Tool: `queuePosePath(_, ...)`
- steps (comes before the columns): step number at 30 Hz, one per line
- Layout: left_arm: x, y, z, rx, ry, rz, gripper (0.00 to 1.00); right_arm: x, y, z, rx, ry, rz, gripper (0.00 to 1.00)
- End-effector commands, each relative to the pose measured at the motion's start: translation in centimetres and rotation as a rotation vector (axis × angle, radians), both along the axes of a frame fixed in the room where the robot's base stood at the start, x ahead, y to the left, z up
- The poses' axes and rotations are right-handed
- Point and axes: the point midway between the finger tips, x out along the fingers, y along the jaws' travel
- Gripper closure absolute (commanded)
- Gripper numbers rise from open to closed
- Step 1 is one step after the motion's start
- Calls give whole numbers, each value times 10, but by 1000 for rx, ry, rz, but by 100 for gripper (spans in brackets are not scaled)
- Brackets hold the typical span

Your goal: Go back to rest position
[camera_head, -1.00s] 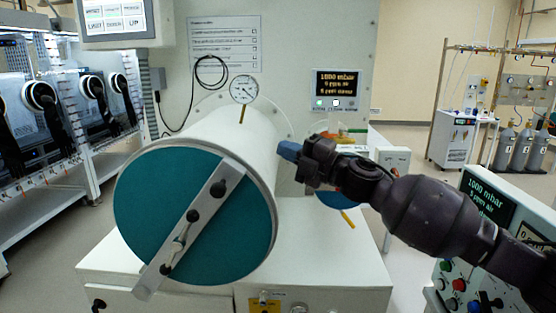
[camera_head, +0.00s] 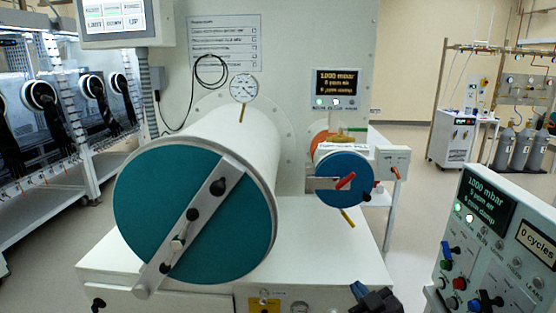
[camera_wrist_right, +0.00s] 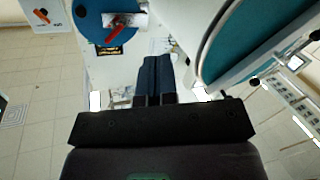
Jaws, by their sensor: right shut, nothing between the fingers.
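My right gripper (camera_head: 360,291) shows at the bottom edge of the head view, low and right of the large antechamber. In the right wrist view its blue fingers (camera_wrist_right: 154,78) are together with nothing between them. The large antechamber's teal door (camera_head: 150,215) is closed, with a metal bar across it. The small antechamber's blue door (camera_head: 335,165) with a red handle (camera_head: 345,181) is to its right; it also shows at the top of the right wrist view (camera_wrist_right: 92,24). My gripper is apart from both doors. My left gripper is not in view.
A control panel (camera_head: 468,240) with screen and knobs stands at the right edge. A gauge (camera_head: 244,88) sits above the large antechamber. Gloveboxes (camera_head: 60,105) line the left. Gas cylinders (camera_head: 520,147) stand at the far right. The floor (camera_head: 425,200) between bench and panel is clear.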

Motion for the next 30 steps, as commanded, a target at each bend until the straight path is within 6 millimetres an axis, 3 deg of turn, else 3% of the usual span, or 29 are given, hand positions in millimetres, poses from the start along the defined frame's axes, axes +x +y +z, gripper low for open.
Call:
queuePosePath(1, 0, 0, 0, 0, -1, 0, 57, -15, -10, -19, 32, 45, -31, 100)
queuePosePath(8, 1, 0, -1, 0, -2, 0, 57, -83, -54, -88, 130, 201, -170, 100)
queuePosePath(12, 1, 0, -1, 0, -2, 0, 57, -134, -77, -131, 159, 306, -259, 100)
queuePosePath(18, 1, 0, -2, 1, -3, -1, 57, -205, -93, -184, 180, 446, -348, 100)
queuePosePath(24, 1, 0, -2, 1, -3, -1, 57, -241, -98, -205, 180, 515, -378, 100)
queuePosePath(30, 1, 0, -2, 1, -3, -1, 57, -246, -98, -207, 178, 524, -380, 100)
